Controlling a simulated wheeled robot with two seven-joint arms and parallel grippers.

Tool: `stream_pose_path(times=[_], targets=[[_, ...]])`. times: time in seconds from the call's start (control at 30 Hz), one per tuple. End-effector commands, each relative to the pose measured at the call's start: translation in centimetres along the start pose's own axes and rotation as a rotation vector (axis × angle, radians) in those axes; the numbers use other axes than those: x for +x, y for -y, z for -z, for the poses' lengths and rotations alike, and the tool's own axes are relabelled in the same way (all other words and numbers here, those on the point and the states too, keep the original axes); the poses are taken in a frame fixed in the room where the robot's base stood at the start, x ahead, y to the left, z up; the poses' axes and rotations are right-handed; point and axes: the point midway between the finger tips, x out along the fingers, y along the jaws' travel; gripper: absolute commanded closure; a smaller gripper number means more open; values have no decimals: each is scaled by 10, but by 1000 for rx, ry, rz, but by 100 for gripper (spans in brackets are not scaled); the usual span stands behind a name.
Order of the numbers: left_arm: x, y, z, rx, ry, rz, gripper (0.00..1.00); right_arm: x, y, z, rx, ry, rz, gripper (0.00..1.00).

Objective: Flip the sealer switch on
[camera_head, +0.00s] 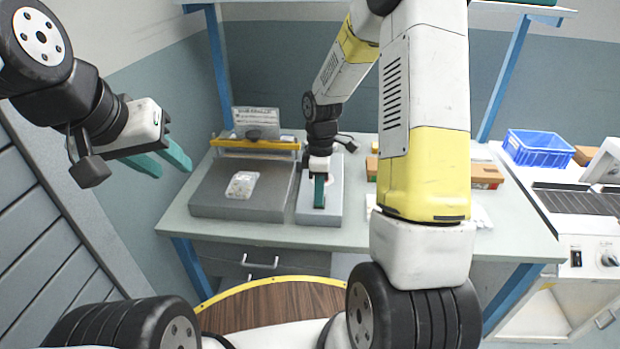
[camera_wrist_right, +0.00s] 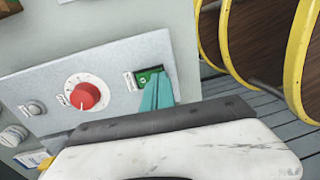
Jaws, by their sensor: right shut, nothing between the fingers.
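The sealer (camera_head: 215,199) is a grey block with a yellow bar across its back, on the bench at centre left. Its grey control box (camera_head: 331,212) stands just to the right. In the right wrist view the panel (camera_wrist_right: 118,105) carries a small green switch (camera_wrist_right: 147,76) beside a label. My right gripper (camera_wrist_right: 158,92) is shut and empty, its teal fingertips at the switch and covering part of it. I cannot tell contact or the switch's position. In the head view the right gripper (camera_head: 319,191) is over the control box. My left gripper (camera_head: 170,160) is open and empty, left of the bench.
A red knob (camera_wrist_right: 85,96) sits beside the switch on the panel. A clear packet (camera_head: 242,185) lies on the sealer. A blue basket (camera_head: 538,149) and a second machine stand at the right. My right arm hides part of the bench (camera_head: 507,232).

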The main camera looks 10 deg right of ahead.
Motion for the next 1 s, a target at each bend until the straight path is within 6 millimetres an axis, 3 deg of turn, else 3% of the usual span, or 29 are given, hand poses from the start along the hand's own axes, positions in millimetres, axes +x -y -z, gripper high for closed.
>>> stream_pose_path(times=[0.37, 0.7, 1.0], targets=[[0, 0, 0, 0, 0, 0, 64, 5, 2, 0, 1, 1, 4, 100], [0, 0, 0, 0, 0, 0, 64, 0, -13, -1, 2, 0, -1, 100], [0, 0, 0, 0, 0, 0, 64, -2, -14, 0, 1, 0, 0, 100]])
